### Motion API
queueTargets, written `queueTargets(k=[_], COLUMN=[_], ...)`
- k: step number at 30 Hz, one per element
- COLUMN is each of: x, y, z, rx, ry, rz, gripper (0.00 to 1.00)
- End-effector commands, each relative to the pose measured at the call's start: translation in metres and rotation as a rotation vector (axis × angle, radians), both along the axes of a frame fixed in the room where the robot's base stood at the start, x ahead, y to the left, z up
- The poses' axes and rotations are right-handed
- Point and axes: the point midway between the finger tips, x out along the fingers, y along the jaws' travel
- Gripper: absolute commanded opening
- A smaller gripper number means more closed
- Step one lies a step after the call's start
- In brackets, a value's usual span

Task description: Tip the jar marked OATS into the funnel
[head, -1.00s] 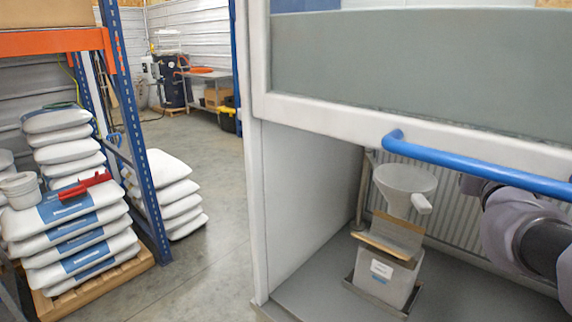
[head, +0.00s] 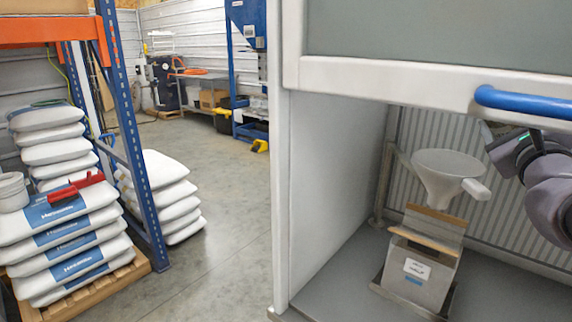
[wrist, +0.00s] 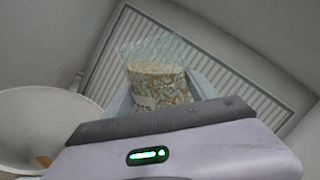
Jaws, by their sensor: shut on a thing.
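The clear jar of oats (wrist: 158,88) shows in the wrist view, pale flakes filling its lower part and its upper part clear. Part of a dark-lettered label shows, too little to read whole. My gripper (wrist: 160,96) is shut on the jar, a grey finger at each side. The pale funnel (head: 448,172) stands above a box inside the enclosure in the head view. Its wide bowl (wrist: 40,120) is left of the jar in the wrist view, with a gap between. In the head view my arm is right of the funnel, and the jar cannot be made out.
A grey box (head: 418,275) with a white label and open brown flap stands under the funnel. The enclosure's raised front with a blue handle (head: 520,102) hangs above. A grey side wall (head: 320,170) bounds the left. White sacks (head: 60,235) are stacked beyond it.

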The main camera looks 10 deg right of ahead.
Motion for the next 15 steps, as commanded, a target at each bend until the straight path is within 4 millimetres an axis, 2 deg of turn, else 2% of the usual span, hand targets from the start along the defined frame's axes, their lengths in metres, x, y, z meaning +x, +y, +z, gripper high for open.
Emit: queueTargets(k=[1, 4, 7, 9, 15], x=[-0.001, -0.001, 0.001, 0.003, 0.007], y=[-0.003, -0.004, 0.002, 0.010, 0.021], z=[-0.009, -0.008, -0.017, -0.011, -0.001], rx=[-0.090, -0.365, -0.627, -0.831, -1.045], ry=[0.031, 0.131, 0.222, 0.290, 0.366], rz=[-0.002, -0.001, 0.001, 0.000, 0.001], gripper=[0.10, 0.10, 0.10, 0.10, 0.10])
